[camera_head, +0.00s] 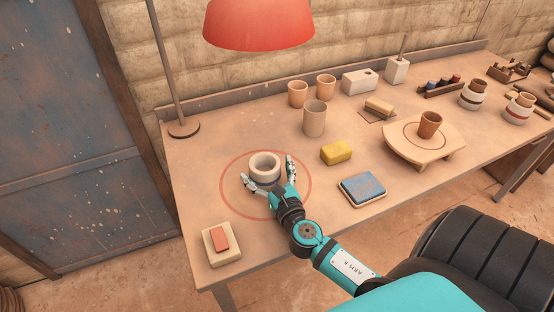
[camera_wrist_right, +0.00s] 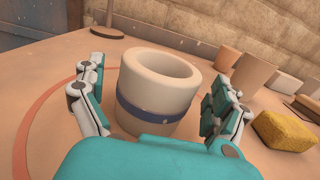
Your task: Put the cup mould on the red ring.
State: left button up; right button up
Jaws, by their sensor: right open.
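The cup mould (camera_head: 264,167) is a pale, thick-walled hollow cylinder, and a blue band around it shows in the right wrist view (camera_wrist_right: 158,95). It stands upright on the table inside the red ring (camera_head: 310,186), in the ring's upper middle part. Part of the ring shows as an arc in the right wrist view (camera_wrist_right: 38,124). My right gripper (camera_head: 268,173) is open, with one finger on each side of the mould. In the wrist view a gap shows at the left finger; the right finger is very near the wall. My left gripper is out of view.
A lamp with a red shade (camera_head: 260,25) hangs over the back left. A tall beige cup (camera_head: 314,119), yellow sponge (camera_head: 336,152), blue pad (camera_head: 362,189) and round board (camera_head: 400,147) stand right of the ring. A block with a red piece (camera_head: 221,255) lies front left.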

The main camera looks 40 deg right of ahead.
jog(key=b+v, duration=0.2)
jog(key=v, duration=0.7)
jog(key=shift+s, duration=0.4)
jog(key=shift+s+a, duration=0.1)
jog(key=shift+s, duration=0.2)
